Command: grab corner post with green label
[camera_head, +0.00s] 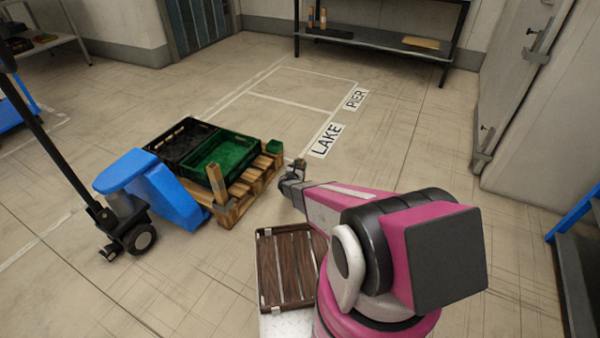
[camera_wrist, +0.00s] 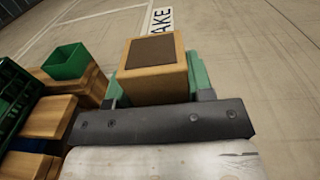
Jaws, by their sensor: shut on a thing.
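My gripper (camera_wrist: 158,92) is shut on a wooden post (camera_wrist: 152,76) with a dark brown top, held between its green finger pads. In the head view my gripper (camera_head: 293,178) is just right of the pallet, with the small post (camera_head: 299,163) at its tip. A wooden post with a green top (camera_wrist: 67,62) stands at the pallet corner, left of my gripper and apart from it. Its green top also shows in the head view (camera_head: 274,146). Another wooden post (camera_head: 216,186) stands at the pallet's near corner. No green label shows on the held post's visible faces.
The wooden pallet (camera_head: 240,204) bears a green crate (camera_head: 228,172) and a black crate (camera_head: 177,132). A blue pallet jack (camera_head: 170,196) stands at its left. A brown slatted tray (camera_head: 284,270) is beside my arm. Floor marked LAKE and PIER is clear.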

